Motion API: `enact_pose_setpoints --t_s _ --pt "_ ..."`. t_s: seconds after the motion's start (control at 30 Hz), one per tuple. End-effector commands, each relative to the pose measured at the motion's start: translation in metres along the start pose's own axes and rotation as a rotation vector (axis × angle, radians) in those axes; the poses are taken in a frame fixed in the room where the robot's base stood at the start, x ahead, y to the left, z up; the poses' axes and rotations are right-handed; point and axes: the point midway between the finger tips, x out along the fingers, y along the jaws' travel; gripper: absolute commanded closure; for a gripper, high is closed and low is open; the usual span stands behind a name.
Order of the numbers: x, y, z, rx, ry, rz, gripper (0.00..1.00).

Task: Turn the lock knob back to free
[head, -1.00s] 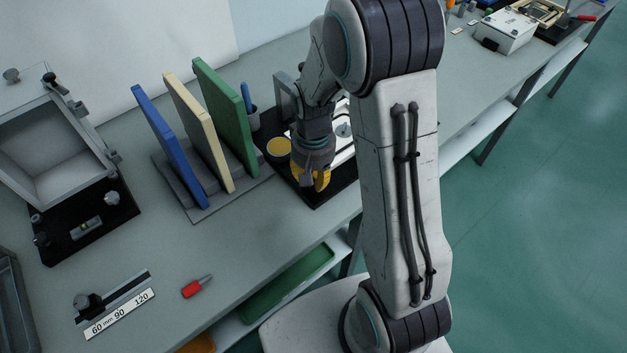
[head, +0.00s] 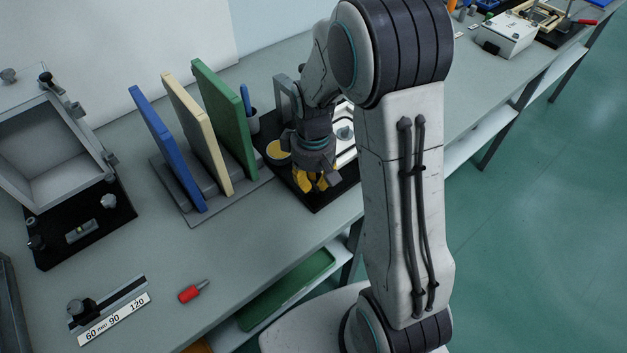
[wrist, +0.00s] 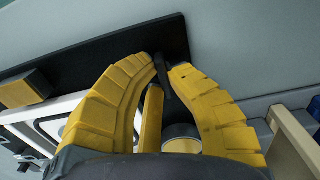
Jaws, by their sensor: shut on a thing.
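My gripper (head: 316,186) points down over the front part of a black base plate (head: 343,193). In the wrist view its yellow fingers (wrist: 165,72) curve in and close on a small dark knob (wrist: 161,76) near the edge of the black plate (wrist: 95,60). The fingers cover part of the knob, so its pointing direction and any marks are hard to read. In the head view the knob is hidden behind my gripper. A white panel (head: 346,150) stands partly behind my wrist, on the same plate.
A round yellow-topped piece (head: 279,149) sits left of my gripper. Blue, cream and green boards (head: 238,125) stand upright in a rack further left. A red-handled tool (head: 190,293) and a sliding gauge (head: 112,315) lie at the front left. The bench between them is clear.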

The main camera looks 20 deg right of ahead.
Motion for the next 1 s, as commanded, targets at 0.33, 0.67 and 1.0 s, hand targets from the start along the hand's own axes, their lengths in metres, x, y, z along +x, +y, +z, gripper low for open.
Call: enact_pose_setpoints --t_s 0.33,0.67,1.0 --pt "0.0009 -0.0005 0.0009 -0.011 -0.004 -0.001 1.0" --pt "0.0006 -0.0004 0.0006 -0.01 -0.002 -0.001 0.67" --pt "-0.0003 -0.0001 0.0001 -0.009 -0.001 0.0 0.59"
